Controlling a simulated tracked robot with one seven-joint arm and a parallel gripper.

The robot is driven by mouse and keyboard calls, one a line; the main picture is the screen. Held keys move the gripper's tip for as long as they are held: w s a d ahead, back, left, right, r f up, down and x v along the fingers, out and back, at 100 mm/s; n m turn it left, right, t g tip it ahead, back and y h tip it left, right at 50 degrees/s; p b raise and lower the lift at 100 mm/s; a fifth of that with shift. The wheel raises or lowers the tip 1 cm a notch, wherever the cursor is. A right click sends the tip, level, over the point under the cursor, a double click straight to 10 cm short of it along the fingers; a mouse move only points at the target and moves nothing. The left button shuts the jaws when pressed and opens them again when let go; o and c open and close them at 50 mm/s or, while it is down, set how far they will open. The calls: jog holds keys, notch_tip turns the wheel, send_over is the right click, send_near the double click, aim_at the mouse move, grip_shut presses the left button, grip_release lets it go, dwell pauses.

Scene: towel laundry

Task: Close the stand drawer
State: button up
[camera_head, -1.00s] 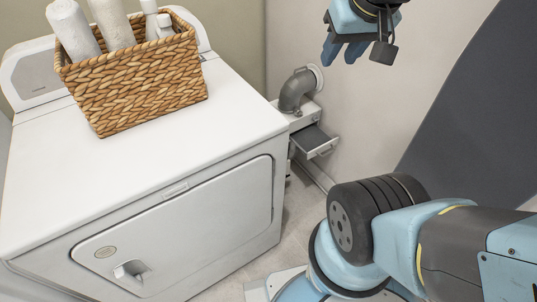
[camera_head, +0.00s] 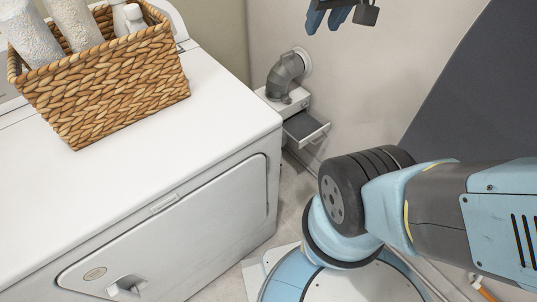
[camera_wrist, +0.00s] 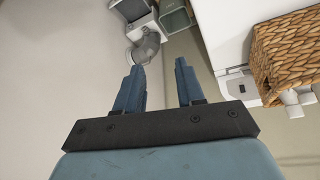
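The small white stand (camera_head: 291,104) is against the wall just behind the washer's right side. Its drawer (camera_head: 306,129), with a dark inside and a front handle, is pulled open toward the right. My gripper (camera_head: 329,14) is at the top edge of the head view, high above and apart from the drawer, and partly cut off. In the wrist view my gripper (camera_wrist: 157,68) has its two blue fingers spread with nothing between them.
A grey elbow pipe (camera_head: 285,75) runs from the wall down to the stand's top; it also shows in the wrist view (camera_wrist: 145,46). The white washer or dryer (camera_head: 215,110) fills the left, with a wicker basket (camera_head: 105,85) of towels and bottles on top. A narrow floor strip is clear.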

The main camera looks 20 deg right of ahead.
jog(key=w+f+n, duration=0.3)
jog(key=w+f, duration=0.2)
jog(key=w, duration=0.6)
jog(key=w+d+f+n+g, duration=0.1)
jog(key=w+f+n, duration=0.3)
jog(key=w+f, duration=0.7)
jog(key=w+d+f+n+g, duration=0.1)
jog(key=w+f+n, duration=0.55)
jog(key=f, duration=0.75)
jog(key=a+f+n, duration=0.1)
jog(key=f+n, duration=0.1)
jog(key=f, duration=1.6)
jog(key=s+a+f+n+g, duration=0.1)
jog(key=f+n, duration=0.2)
jog(key=f, duration=1.6)
jog(key=a+f+n, duration=0.1)
jog(key=f+n, duration=0.2)
jog(key=f, duration=1.6)
jog(key=shift+s+f+g+y, duration=0.25)
jog(key=shift+s+g+y, duration=0.05)
jog(key=shift+s+y, duration=0.1)
grip_shut()
jog(key=shift+w, duration=0.1)
